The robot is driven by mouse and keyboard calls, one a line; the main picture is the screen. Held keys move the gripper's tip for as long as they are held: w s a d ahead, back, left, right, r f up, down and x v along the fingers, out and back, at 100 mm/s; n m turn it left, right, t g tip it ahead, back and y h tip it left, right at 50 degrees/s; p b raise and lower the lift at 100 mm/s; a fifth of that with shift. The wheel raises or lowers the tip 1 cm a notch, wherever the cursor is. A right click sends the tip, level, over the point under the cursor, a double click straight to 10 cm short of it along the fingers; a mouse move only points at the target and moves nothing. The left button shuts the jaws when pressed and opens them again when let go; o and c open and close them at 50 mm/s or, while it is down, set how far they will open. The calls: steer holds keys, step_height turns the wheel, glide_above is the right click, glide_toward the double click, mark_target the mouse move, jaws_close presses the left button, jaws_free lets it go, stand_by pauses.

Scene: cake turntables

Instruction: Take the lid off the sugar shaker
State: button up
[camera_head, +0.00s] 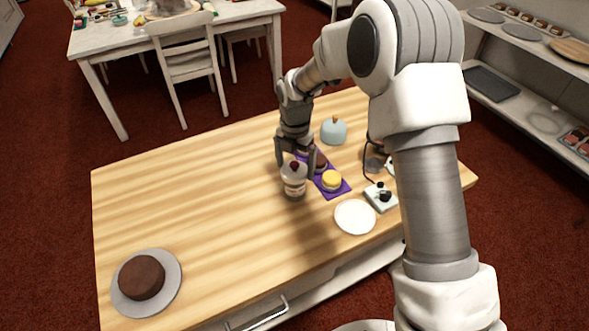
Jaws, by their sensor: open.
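The sugar shaker (294,185) looks like a short pale jar with a label band, standing upright on the wooden table near its middle. Its lid (294,168) is on top, pale with a dark red knob. My gripper (295,172) points down over the shaker with its fingers open, one on each side of the lid. I cannot tell whether either finger touches the lid.
A purple mat (343,188) with small cakes lies just right of the shaker. A blue domed pot (333,130), a white plate (355,217) and a small control box (381,197) are nearby. A chocolate cake (142,278) stands front left. The table's left middle is clear.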

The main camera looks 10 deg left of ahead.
steer(key=shift+c, duration=0.3)
steer(key=c, duration=0.9)
